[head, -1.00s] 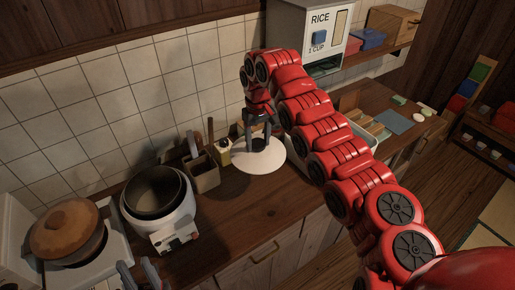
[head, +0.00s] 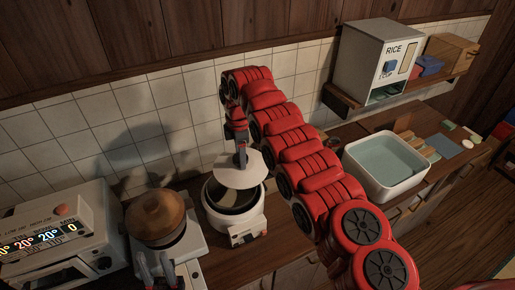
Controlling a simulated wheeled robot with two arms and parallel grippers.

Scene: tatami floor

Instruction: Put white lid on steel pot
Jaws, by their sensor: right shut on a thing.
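The white lid (head: 240,175) is a thin pale disc. My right gripper (head: 241,158) is shut on its top middle and holds it over the steel pot (head: 236,205). The pot is round and dark inside, set in a white cooker (head: 246,226) on the counter. The lid covers the back part of the opening in the picture, and the front of the opening shows below it. The lid looks raised above the rim, but the exact gap is hard to tell. My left gripper (head: 158,268) is at the bottom left, open and empty, in front of the brown pot.
A brown lidded pot (head: 157,214) stands on a white stove left of the cooker. An oven with a lit display (head: 42,240) is further left. A white basin of water (head: 386,165) and a rice dispenser (head: 376,62) are at right. A tiled wall is close behind.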

